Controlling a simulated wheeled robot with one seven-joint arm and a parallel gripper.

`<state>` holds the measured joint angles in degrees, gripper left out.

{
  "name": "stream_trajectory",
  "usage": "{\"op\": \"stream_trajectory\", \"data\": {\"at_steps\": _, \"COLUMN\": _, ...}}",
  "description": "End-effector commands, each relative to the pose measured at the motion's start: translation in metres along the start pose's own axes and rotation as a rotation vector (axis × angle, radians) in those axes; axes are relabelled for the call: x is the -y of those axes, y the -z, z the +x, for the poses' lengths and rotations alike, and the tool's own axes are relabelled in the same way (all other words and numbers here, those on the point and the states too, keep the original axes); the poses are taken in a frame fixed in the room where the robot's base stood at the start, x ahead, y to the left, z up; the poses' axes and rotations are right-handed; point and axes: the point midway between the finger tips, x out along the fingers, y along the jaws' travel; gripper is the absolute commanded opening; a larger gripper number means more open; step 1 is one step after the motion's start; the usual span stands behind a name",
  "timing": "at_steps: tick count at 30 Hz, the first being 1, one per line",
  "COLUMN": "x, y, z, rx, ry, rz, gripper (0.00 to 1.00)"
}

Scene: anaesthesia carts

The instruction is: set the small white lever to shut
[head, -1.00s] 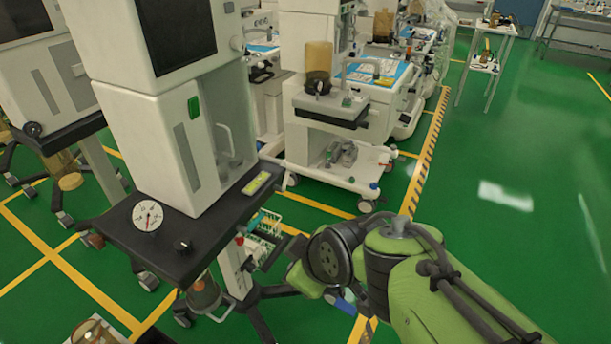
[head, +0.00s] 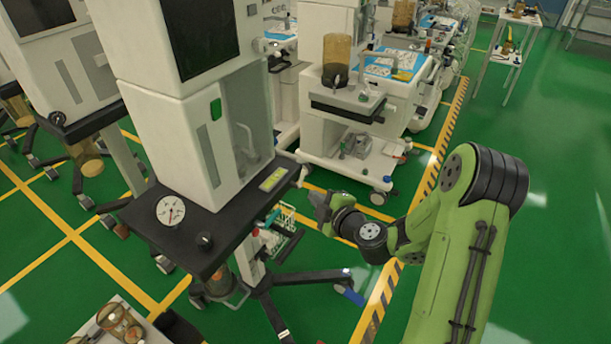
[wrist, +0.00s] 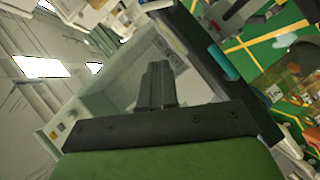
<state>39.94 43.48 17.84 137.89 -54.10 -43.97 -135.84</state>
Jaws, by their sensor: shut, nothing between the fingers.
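I cannot pick out a small white lever with certainty. A pale curved handle (head: 246,138) stands in the recess on the right side of the nearest anaesthesia cart (head: 165,150); I cannot tell if it is the lever. My gripper (head: 318,203) is to the right of that cart's dark shelf, apart from it, with its fingertips hard to make out in the head view. In the wrist view my gripper (wrist: 157,70) has its dark fingers together and empty, in front of a tilted, pale cart body.
The nearest cart's dark shelf (head: 225,222) carries a round gauge (head: 170,210) and a dark knob (head: 205,240). A second white cart (head: 330,120) with an amber canister (head: 336,60) stands behind. Green floor (head: 560,240) is clear at the right.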

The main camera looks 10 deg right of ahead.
Motion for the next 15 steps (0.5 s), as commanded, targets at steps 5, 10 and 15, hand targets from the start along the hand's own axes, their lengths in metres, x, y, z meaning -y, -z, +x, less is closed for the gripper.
{"op": "stream_trajectory", "data": {"at_steps": 5, "x": -0.003, "y": -0.008, "z": 0.009, "rx": 0.021, "ry": -0.023, "rz": -0.012, "gripper": 0.0}}
{"op": "stream_trajectory", "data": {"at_steps": 10, "x": -0.005, "y": -0.006, "z": 0.041, "rx": 0.017, "ry": -0.021, "rz": -0.014, "gripper": 0.0}}
{"op": "stream_trajectory", "data": {"at_steps": 15, "x": -0.005, "y": -0.006, "z": 0.079, "rx": 0.018, "ry": -0.021, "rz": -0.014, "gripper": 0.0}}
